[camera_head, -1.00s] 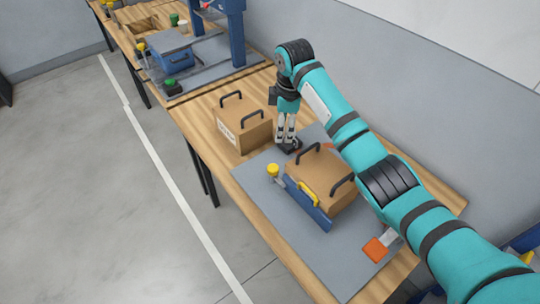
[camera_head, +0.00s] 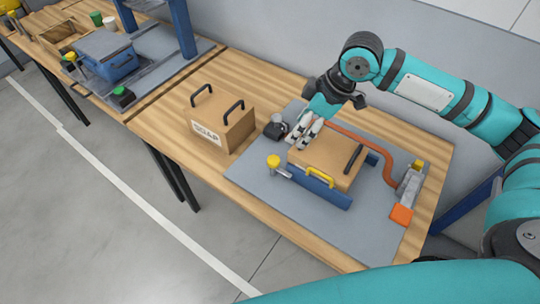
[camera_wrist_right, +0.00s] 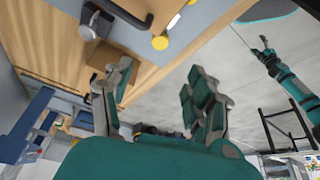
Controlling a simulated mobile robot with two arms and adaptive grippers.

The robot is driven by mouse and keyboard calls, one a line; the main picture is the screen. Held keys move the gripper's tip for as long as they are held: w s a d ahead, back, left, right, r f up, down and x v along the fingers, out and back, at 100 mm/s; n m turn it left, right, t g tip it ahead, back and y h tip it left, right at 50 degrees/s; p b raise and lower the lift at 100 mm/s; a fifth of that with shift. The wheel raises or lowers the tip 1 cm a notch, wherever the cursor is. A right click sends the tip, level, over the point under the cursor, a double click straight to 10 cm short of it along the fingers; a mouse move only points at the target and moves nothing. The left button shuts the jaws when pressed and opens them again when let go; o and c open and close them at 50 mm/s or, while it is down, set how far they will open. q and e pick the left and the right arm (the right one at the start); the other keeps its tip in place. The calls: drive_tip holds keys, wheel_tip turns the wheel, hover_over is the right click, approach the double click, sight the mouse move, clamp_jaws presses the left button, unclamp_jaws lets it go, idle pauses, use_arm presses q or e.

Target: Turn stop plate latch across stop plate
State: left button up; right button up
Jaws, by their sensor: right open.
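The blue stop plate (camera_head: 314,191) stands along the front side of a cardboard box (camera_head: 325,158) on the grey mat. A yellow handle-shaped piece (camera_head: 320,178) sits at its top edge. A yellow knob (camera_head: 273,161) on a grey stem stands just left of the plate; it also shows in the right wrist view (camera_wrist_right: 160,42). I cannot tell which yellow part is the latch. My right gripper (camera_head: 303,136) is open over the box's back left part, behind the knob and hiding the box's left handle. Its spread fingers (camera_wrist_right: 160,100) show empty in the wrist view. A small teal arm (camera_wrist_right: 288,82) shows there, its jaws unclear.
An orange bar (camera_head: 370,145) curves behind the box to a grey block (camera_head: 410,184). A dark fixture (camera_head: 275,130) stands left of my gripper. A labelled box (camera_head: 222,120) stands left of the mat (camera_head: 250,180). The mat in front of the plate is clear.

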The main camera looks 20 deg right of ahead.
sight(274, 159)
drive_tip(key=p+x, duration=0.1)
drive_tip(key=x, duration=1.5)
drive_tip(key=shift+d+p, duration=0.15)
drive_tip(key=shift+p, duration=0.15)
use_arm(q)
drive_tip(key=shift+r, duration=0.9)
use_arm(e)
drive_tip(key=c, duration=1.1)
drive_tip(key=shift+r+p, duration=0.1)
drive_tip(key=shift+p, duration=0.25)
drive_tip(key=shift+n, duration=0.3)
use_arm(q)
drive_tip(key=shift+d+r, duration=0.2)
drive_tip(key=shift+r, duration=0.25)
